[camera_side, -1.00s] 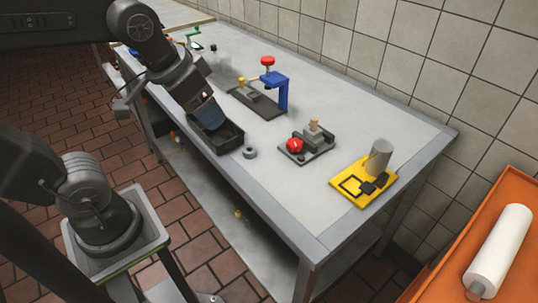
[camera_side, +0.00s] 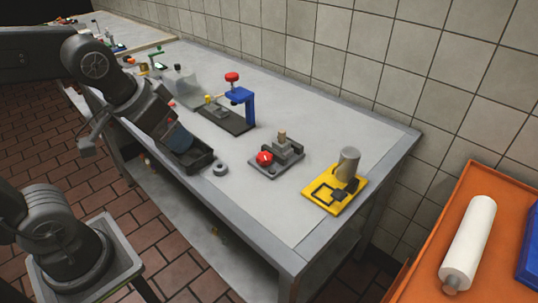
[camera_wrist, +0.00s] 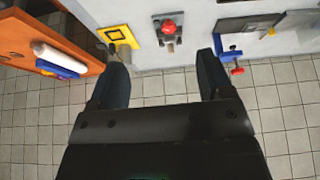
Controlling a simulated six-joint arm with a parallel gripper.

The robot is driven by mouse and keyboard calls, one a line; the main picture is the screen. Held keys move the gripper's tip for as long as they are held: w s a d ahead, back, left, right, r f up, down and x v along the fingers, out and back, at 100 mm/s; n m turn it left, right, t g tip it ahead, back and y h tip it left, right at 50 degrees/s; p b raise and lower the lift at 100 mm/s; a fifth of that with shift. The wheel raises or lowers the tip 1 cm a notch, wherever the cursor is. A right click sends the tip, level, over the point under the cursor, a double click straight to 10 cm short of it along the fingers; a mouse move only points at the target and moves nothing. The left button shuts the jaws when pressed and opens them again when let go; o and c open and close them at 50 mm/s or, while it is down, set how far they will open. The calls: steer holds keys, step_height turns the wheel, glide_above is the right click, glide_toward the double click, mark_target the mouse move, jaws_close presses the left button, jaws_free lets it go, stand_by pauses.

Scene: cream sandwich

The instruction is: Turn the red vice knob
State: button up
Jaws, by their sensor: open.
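The red vice knob (camera_side: 264,158) is on the front left of a small grey vice (camera_side: 288,150) on the light worktop. A tan peg (camera_side: 282,136) stands upright in the vice. The red knob (camera_wrist: 168,27) shows at the top of that view, between and beyond the fingers.
A yellow plate with a grey cylinder (camera_side: 348,164) stands right of the vice. A blue stand with a red knob (camera_side: 232,77) is behind left. An orange surface (camera_side: 430,235) is at right.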

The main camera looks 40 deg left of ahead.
steer(key=w+f+n, duration=0.1)
steer(key=w+f, duration=0.1)
steer(key=w, duration=0.8)
steer(key=n+g+y, duration=0.1)
glide_toward(263, 156)
steer(key=x, duration=0.9)
steer(key=shift+w, duration=0.1)
steer(key=shift+c, duration=0.2)
steer(key=c, duration=0.9)
